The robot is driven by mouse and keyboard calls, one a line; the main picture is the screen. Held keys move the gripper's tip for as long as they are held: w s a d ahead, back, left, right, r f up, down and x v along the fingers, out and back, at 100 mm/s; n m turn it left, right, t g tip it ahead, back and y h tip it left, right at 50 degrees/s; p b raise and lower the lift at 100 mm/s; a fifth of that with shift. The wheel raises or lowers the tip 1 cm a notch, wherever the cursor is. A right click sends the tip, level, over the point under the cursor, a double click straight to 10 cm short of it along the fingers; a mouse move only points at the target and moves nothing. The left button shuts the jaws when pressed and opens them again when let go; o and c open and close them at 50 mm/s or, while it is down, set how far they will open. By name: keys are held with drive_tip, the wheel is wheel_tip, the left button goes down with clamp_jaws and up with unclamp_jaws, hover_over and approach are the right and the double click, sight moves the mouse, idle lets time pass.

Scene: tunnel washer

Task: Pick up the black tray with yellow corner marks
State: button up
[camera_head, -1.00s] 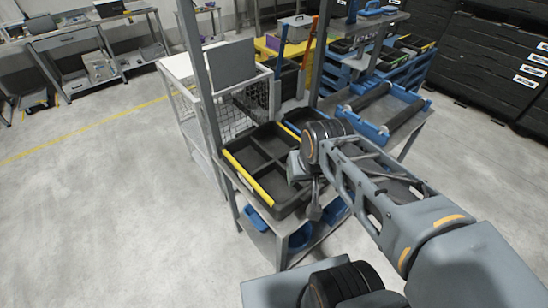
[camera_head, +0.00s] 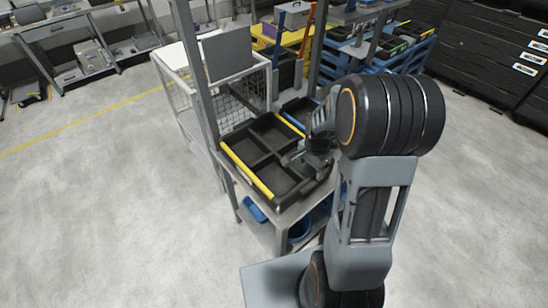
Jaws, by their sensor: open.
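A black tray (camera_head: 247,151) with several compartments sits on a grey metal workstand (camera_head: 283,218). A yellow strip runs along its left edge, and I cannot make out separate corner marks. My gripper (camera_head: 309,160) is open at the tray's right side, over or at its rim. I cannot tell whether it touches the tray. My arm hides part of the tray's right end and the stand behind it.
A blue-edged bin (camera_head: 296,110) lies just behind the tray. Grey uprights (camera_head: 193,65) rise from the stand, close to the tray. A white wire-mesh cage (camera_head: 240,95) stands behind. Blue containers (camera_head: 299,230) sit on the lower shelf. The floor at left is clear.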

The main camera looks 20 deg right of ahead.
sight(310, 181)
wheel_tip(310, 181, down, 2)
drive_tip(key=shift+f, duration=0.2)
drive_tip(key=f, duration=0.3)
drive_tip(key=f+p, duration=0.1)
drive_tip(key=shift+s+d+f, duration=0.1)
drive_tip(key=shift+d+f, duration=0.05)
drive_tip(key=shift+d, duration=0.15)
drive_tip(key=shift+f, duration=0.5)
drive_tip(key=shift+f, duration=0.2)
drive_tip(key=shift+c, duration=0.2)
drive_tip(key=c, duration=1.2)
drive_tip(key=shift+o, duration=0.2)
drive_tip(key=shift+r, duration=0.1)
